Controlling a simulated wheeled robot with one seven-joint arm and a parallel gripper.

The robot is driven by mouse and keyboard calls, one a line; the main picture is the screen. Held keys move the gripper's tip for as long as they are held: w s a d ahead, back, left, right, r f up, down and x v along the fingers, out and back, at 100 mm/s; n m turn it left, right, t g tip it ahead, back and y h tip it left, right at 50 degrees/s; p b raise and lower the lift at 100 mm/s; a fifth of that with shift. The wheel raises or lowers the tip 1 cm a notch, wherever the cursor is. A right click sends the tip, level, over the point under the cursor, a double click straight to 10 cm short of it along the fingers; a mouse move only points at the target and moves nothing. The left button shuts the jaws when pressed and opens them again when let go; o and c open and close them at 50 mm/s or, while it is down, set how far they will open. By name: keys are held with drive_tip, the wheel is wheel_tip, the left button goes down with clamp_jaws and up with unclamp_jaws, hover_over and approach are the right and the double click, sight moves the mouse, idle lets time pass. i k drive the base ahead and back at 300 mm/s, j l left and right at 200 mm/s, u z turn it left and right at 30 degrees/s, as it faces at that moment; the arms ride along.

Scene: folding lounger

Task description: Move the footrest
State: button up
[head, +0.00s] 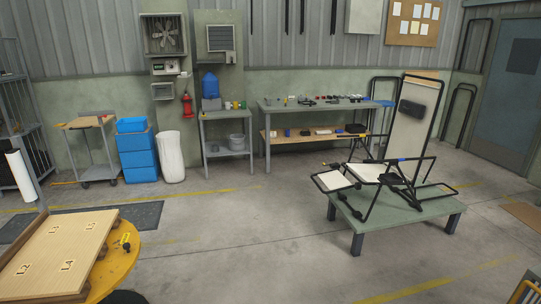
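The folding lounger (391,160) stands on a low green platform (420,211) at the right of the head view. It has a black tube frame, a tall cream backrest (408,133) with a dark headrest pad, and a cream seat (371,172). The footrest (333,181) is the small cream panel in a black frame at the lounger's left end. It looks roughly level, a little above the platform. My gripper is not in view, so no contact with the footrest shows.
Open concrete floor (240,235) lies between the lounger and a round yellow table (124,262) with a wooden board (62,246) at the lower left. A workbench (318,108), blue bins (138,157), a white bin (171,157) and a cart (92,152) line the back wall.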

sight(334, 180)
drive_tip(key=i, duration=5.25)
